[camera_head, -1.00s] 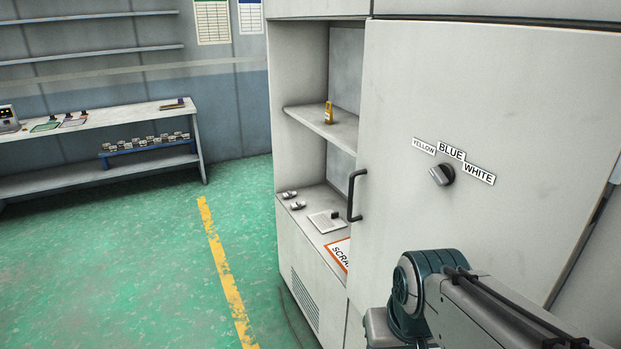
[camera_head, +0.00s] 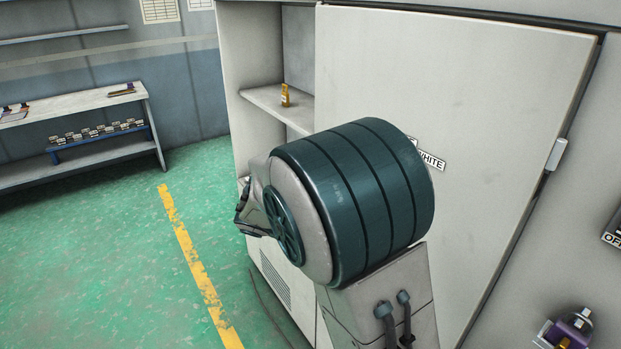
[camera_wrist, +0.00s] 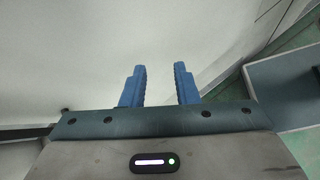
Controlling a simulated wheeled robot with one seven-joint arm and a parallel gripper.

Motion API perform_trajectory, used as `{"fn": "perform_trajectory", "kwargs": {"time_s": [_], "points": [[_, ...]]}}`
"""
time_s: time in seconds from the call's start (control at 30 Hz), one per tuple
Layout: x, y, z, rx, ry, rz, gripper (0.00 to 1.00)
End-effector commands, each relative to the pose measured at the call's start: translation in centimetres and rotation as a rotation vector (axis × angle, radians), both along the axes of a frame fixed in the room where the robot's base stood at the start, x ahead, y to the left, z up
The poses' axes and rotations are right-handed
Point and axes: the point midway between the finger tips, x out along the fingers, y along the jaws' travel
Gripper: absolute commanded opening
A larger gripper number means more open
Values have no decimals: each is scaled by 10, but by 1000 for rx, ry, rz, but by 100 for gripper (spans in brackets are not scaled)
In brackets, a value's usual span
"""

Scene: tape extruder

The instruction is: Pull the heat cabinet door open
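The heat cabinet door (camera_head: 500,110) is a large pale panel in the head view, and it looks shut. Its dark bar handle, near the left edge, is hidden behind my arm. The label strip is mostly covered; only "WHITE" (camera_head: 432,161) shows, and the knob is hidden. In the wrist view, my gripper (camera_wrist: 159,70) has its two blue fingers apart with nothing between them. It faces a pale, plain surface (camera_wrist: 70,60); I cannot make out the handle there. In the head view my fingers are hidden by the arm.
An open shelf (camera_head: 262,100) with a yellow bottle (camera_head: 285,95) is left of the door. A workbench (camera_head: 80,102) stands at the far left. The green floor (camera_head: 100,240) between is clear.

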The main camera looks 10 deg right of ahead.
Motion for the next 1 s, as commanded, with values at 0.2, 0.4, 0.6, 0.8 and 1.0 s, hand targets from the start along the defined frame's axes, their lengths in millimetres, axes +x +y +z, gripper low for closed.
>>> {"fn": "perform_trajectory", "kwargs": {"time_s": [0.2,0.4,0.6,0.8,1.0], "points": [[57,42,16,-347,104,276,27],[95,92,31,-632,155,468,27],[111,125,40,-788,170,558,27],[120,120,43,-818,174,571,27],[140,88,43,-816,175,568,27]]}}
